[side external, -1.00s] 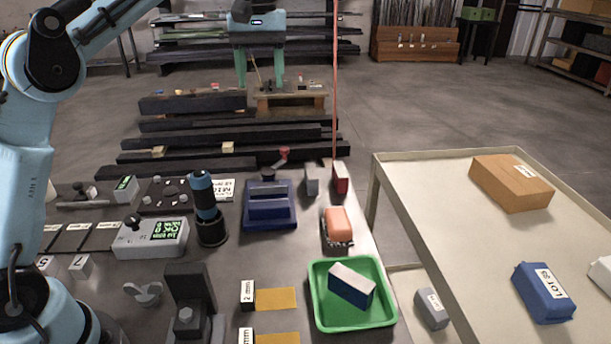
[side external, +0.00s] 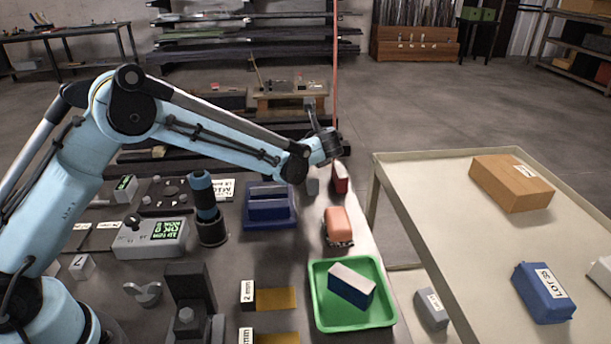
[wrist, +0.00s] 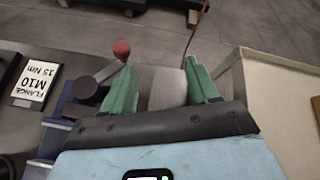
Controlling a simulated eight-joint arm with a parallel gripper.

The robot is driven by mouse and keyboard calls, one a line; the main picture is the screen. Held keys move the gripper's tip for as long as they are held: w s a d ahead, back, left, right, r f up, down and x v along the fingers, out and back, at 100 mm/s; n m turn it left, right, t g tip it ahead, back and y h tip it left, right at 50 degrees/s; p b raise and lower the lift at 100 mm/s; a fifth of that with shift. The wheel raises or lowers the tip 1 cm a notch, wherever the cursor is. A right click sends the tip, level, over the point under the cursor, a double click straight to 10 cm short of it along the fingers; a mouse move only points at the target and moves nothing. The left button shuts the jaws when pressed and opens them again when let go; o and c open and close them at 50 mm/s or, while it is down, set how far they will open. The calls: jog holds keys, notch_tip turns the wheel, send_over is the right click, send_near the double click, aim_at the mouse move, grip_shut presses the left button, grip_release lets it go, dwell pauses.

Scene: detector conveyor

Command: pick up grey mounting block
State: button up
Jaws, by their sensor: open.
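In the wrist view a grey block face (wrist: 168,90) shows between my fingers and seems to be the same block. My gripper (wrist: 160,66) is open, with its two green fingers apart on either side of that face. I cannot tell whether they touch it. In the side view the fingers are not clear.
The blue fixture (side external: 270,208) is left of the block; its red-knobbed lever (wrist: 121,50) is close to my left finger. An orange block (side external: 338,222) and a green tray (side external: 320,312) with a blue-white block are nearer. A pale table (side external: 420,200) is at right.

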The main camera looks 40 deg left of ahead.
aim_at(314, 179)
jog(key=m, duration=0.1)
jog(key=d+f+m+t, duration=0.1)
jog(key=m, duration=0.2)
jog(key=shift+s+d+f, duration=0.15)
jog(key=shift+s, duration=0.1)
jog(key=shift+t, duration=0.3)
jog(key=shift+f, duration=2.3)
notch_tip(314, 179, down, 2)
jog(key=shift+f, duration=0.1)
jog(key=shift+x, duration=1.1)
jog(key=shift+w+a+f, duration=0.15)
jog(key=shift+w+a, duration=0.05)
jog(key=shift+a, duration=0.1)
grip_shut()
